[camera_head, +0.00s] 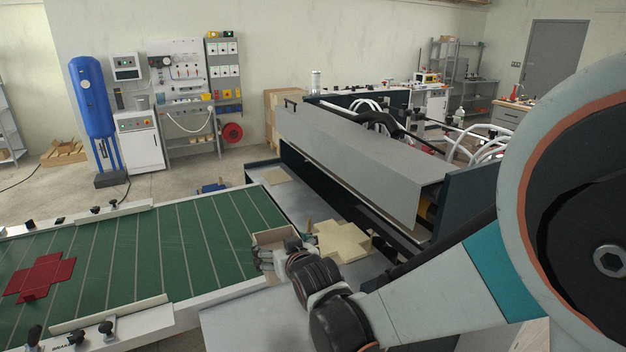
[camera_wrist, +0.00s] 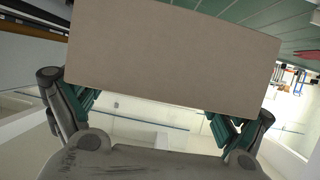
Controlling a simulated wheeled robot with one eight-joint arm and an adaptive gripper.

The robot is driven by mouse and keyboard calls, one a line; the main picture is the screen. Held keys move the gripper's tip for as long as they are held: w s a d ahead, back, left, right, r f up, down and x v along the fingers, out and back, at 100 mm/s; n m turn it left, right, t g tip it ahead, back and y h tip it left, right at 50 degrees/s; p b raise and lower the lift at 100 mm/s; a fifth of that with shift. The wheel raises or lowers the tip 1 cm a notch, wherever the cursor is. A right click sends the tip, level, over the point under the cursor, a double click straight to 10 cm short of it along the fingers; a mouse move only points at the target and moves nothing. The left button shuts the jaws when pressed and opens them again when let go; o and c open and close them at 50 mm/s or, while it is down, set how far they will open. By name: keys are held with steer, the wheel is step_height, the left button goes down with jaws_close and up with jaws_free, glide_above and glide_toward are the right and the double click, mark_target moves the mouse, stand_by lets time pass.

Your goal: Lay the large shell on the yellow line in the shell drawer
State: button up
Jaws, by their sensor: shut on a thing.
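My gripper (camera_head: 266,258) is shut on an open-topped brown-grey box (camera_head: 276,237), which I take to be the large shell. The gripper is at the near side of the shell, by the right end of the green belt. In the wrist view, the shell (camera_wrist: 175,52) shows as a wide plain brown-grey wall between the two green-padded fingers (camera_wrist: 155,117). The fingers overlap its lower left and lower right edges. I cannot make out the shell drawer or a yellow line in either view.
A cream cross-shaped blank (camera_head: 341,241) lies just right of the shell. A red cross-shaped blank (camera_head: 40,278) lies on the green belt (camera_head: 150,250). The long grey machine cover (camera_head: 350,155) stands behind. A bare grey surface (camera_head: 255,318) is in front.

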steer(key=d+f+m+h+b, duration=0.1)
steer(key=d+m+h, duration=0.2)
steer(key=d, duration=0.8)
steer(key=s+d+f+m+h+b, duration=0.1)
steer(key=d+m+h, duration=0.1)
steer(key=d, duration=0.8)
steer(key=d+f+m+h+b, duration=0.1)
steer(key=d+m+h, duration=0.2)
steer(key=d, duration=0.8)
steer(key=shift+s+d+f+m+t+h, duration=0.15)
steer(key=shift+d+f+m+t+h, duration=0.2)
steer(key=shift+h, duration=0.55)
steer(key=shift+a, duration=0.1)
